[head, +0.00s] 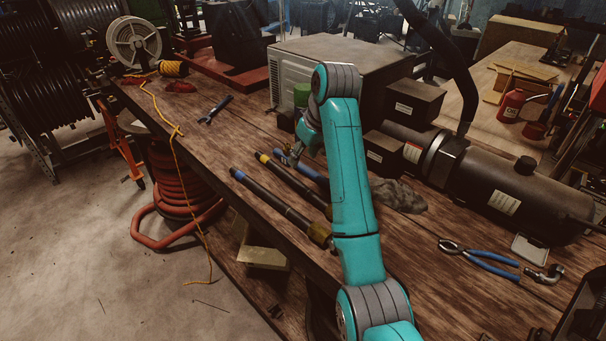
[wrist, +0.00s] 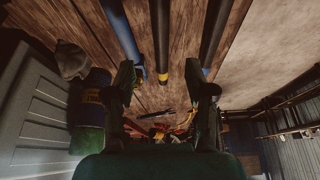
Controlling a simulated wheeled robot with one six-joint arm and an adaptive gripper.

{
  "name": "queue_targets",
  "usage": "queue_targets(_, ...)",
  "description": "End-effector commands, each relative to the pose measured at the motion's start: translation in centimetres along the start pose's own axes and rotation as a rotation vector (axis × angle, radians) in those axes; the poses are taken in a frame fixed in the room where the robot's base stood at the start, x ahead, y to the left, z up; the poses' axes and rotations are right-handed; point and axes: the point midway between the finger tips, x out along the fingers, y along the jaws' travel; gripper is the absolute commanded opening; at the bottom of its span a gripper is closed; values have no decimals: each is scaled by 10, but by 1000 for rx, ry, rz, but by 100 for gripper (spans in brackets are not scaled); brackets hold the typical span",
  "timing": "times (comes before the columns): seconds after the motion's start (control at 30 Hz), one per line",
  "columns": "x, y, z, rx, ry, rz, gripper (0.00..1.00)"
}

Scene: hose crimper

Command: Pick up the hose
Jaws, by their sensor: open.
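Several dark hoses lie side by side on the wooden workbench (head: 245,145). One hose with a blue band (head: 268,197) lies nearest the bench's front edge. A hose with a yellow band (head: 288,178) lies behind it and shows in the wrist view (wrist: 160,35). A third, blue-ended hose (head: 309,173) is partly hidden by my arm. My gripper (wrist: 167,83) is open and empty. In the wrist view the yellow-banded hose's end lies between the fingers, with other hoses to either side. In the head view my gripper (head: 291,155) is near the hoses' far ends; its height above them is unclear.
A grey box-shaped machine (head: 330,65) stands behind. A dark cylinder (head: 500,180), a grey rag (head: 400,195) and blue-handled pliers (head: 480,257) are to the right.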

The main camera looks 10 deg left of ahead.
Motion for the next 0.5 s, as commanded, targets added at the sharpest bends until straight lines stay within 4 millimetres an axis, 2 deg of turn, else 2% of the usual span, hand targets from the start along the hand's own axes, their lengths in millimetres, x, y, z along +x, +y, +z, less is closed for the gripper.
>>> queue_targets(0.3,43,-1,1,1,-4,-2,55)
queue_targets(0.5,56,-1,2,1,-2,-1,55)
